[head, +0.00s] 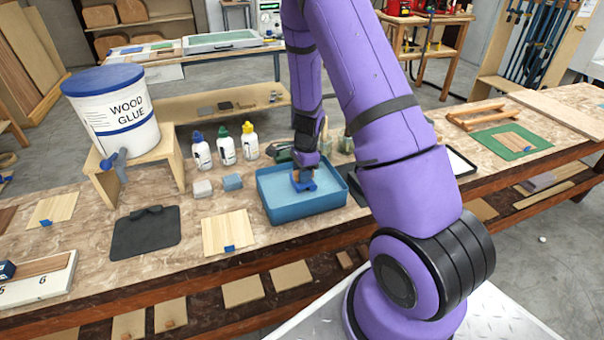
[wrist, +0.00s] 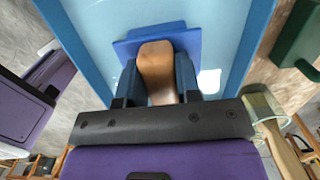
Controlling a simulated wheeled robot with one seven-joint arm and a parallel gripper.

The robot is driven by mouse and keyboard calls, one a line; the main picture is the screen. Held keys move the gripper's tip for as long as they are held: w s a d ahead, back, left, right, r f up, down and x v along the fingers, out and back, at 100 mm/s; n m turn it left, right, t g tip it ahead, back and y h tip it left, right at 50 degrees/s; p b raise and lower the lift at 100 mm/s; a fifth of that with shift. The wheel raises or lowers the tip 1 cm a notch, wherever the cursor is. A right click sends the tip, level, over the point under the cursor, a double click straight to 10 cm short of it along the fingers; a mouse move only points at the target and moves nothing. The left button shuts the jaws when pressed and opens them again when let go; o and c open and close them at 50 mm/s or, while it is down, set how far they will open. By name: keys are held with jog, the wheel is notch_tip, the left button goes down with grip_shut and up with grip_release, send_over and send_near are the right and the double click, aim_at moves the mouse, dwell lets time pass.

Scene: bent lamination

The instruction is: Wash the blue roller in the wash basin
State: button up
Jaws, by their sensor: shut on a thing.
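The wash basin (head: 275,205) is a blue rectangular tub with pale blue water, on the bench in the middle of the head view. Its walls and water also fill much of the wrist view (wrist: 225,45). My gripper (head: 304,173) points down inside the basin's outline. In the wrist view my gripper (wrist: 157,80) is shut on the wooden handle of the blue roller (wrist: 190,42). The roller's flat blue part lies beyond the fingers, over the water. The roller shows small in the head view (head: 303,184). I cannot tell how deep it sits in the water.
White bottles (head: 226,149) with coloured caps stand behind and left of the basin. A wood glue bucket (head: 112,112) stands on a wooden stand. A jar (wrist: 262,103) is close to my gripper.

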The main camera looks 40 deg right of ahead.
jog(key=shift+w+a+r, duration=0.1)
jog(key=shift+a+r, duration=0.35)
jog(key=shift+r, duration=0.55)
jog(key=shift+w+a+r, duration=0.15)
jog(key=shift+a+r, duration=0.35)
jog(key=shift+r, duration=0.5)
jog(key=shift+w+a+r, duration=0.1)
jog(key=shift+a+r, duration=0.35)
jog(key=shift+r, duration=0.55)
jog(key=shift+r, duration=0.1)
jog(key=shift+r, duration=2.4)
